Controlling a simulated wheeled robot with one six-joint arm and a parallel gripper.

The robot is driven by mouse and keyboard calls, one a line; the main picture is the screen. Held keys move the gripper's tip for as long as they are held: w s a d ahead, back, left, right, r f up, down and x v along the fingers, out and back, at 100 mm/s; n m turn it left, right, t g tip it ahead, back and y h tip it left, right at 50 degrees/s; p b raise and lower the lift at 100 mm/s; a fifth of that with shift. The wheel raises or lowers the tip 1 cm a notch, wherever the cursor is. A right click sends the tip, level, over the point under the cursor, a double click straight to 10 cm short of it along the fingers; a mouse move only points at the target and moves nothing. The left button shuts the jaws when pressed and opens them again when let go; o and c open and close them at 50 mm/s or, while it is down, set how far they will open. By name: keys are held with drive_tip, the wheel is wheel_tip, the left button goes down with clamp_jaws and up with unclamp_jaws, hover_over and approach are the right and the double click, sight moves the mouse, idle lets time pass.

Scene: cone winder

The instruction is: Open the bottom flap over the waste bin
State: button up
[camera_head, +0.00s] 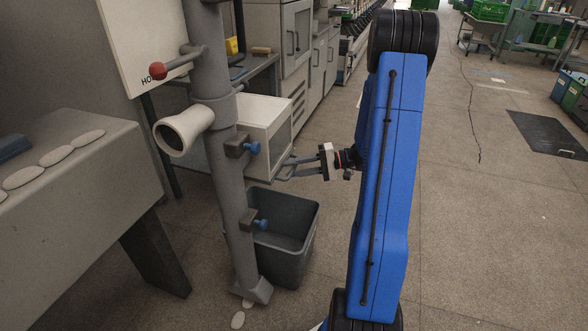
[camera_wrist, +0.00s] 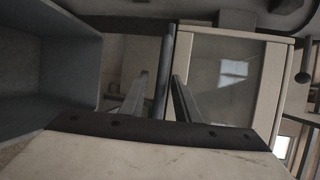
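My gripper (camera_head: 281,170) reaches left toward the lower side of a pale box (camera_head: 265,125) above the waste bin (camera_head: 313,232). In the head view its two fingers are spread apart. In the wrist view my gripper (camera_wrist: 160,76) has a gap between its fingers, and a thin grey bar (camera_wrist: 165,70) shows in that gap, nearer the right finger. Whether the bar is part of the flap, and whether a finger touches it, I cannot tell. A beige-framed panel (camera_wrist: 222,78) lies right of the bar. The bin (camera_wrist: 45,55) fills the left. The flap itself is not clearly visible in the head view.
A grey post (camera_head: 225,140) with blue knobs (camera_head: 252,148) and a white funnel-like pipe (camera_head: 183,130) stands left of the box. A grey table (camera_head: 90,170) with several pale oval pieces is at far left. The floor (camera_head: 470,230) at right is open.

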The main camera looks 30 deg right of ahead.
clamp_jaws()
drive_tip(key=shift+f, duration=0.2)
drive_tip(key=w+a+f, duration=0.3)
drive_tip(key=w+f, duration=0.1)
drive_tip(key=f, duration=0.5)
drive_tip(key=w+a+f+y, duration=0.1)
drive_tip(key=w+a+f, duration=0.2)
drive_tip(key=f, duration=0.7)
drive_tip(key=shift+w+a+f+n+t, duration=0.3)
drive_tip(key=shift+w, duration=0.4)
idle(0.4)
